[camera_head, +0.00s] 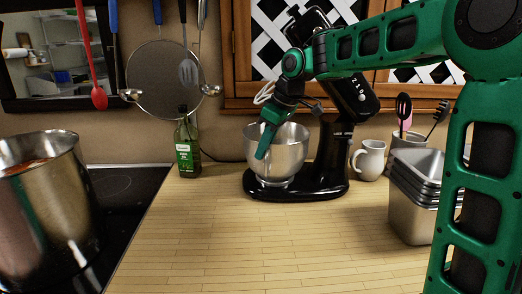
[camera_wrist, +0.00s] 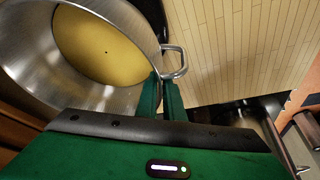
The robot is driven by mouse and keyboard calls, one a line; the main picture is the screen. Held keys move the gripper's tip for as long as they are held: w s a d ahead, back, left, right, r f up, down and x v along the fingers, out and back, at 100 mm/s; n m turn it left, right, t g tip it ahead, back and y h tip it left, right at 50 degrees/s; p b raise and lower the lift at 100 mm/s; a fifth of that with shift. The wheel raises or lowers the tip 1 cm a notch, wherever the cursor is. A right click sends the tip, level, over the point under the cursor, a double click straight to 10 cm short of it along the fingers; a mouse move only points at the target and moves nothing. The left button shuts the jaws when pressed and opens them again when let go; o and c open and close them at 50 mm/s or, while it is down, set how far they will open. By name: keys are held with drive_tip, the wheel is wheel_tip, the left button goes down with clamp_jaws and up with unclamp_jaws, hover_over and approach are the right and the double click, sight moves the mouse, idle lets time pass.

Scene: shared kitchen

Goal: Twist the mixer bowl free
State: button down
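The steel mixer bowl (camera_head: 289,152) stands upright on the black base of the stand mixer (camera_head: 335,150), whose head is tilted up. In the wrist view the bowl (camera_wrist: 30,45) is seen from above, with a yellowish bottom that may be contents or a reflection. Its loop handle (camera_wrist: 182,62) sticks out just beyond my fingertips. My gripper (camera_head: 264,150) reaches down at the bowl's near side. In the wrist view my gripper (camera_wrist: 161,90) has its green fingers close together astride the rim, one inside and one outside, and looks shut on the bowl's wall.
A green bottle (camera_head: 188,147) stands left of the mixer. A white jug (camera_head: 370,160), a utensil holder (camera_head: 408,141) and stacked steel pans (camera_head: 412,212) stand to the right. A large pot (camera_head: 48,210) is on the stove. The front counter (camera_head: 250,245) is clear.

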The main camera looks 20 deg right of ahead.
sight(276, 156)
drive_tip(key=shift+s+f, duration=0.2)
drive_tip(key=shift+s+d+n+g, duration=0.3)
drive_tip(key=shift+d+n, duration=0.1)
drive_tip(key=shift+n, duration=0.3)
drive_tip(key=shift+s+d+n, duration=0.1)
drive_tip(key=shift+d+n, duration=0.1)
drive_tip(key=shift+n, duration=0.1)
drive_tip(key=shift+s+d+n+y, duration=0.15)
drive_tip(key=shift+d+n+y, duration=0.15)
drive_tip(key=shift+s+d+n+g, duration=0.1)
drive_tip(key=shift+d+n+g, duration=0.1)
drive_tip(key=shift+n+g, duration=0.1)
idle(0.4)
drive_tip(key=shift+s+d+n, duration=0.15)
drive_tip(key=shift+d+n, duration=0.35)
drive_tip(key=shift+d, duration=0.15)
idle(0.3)
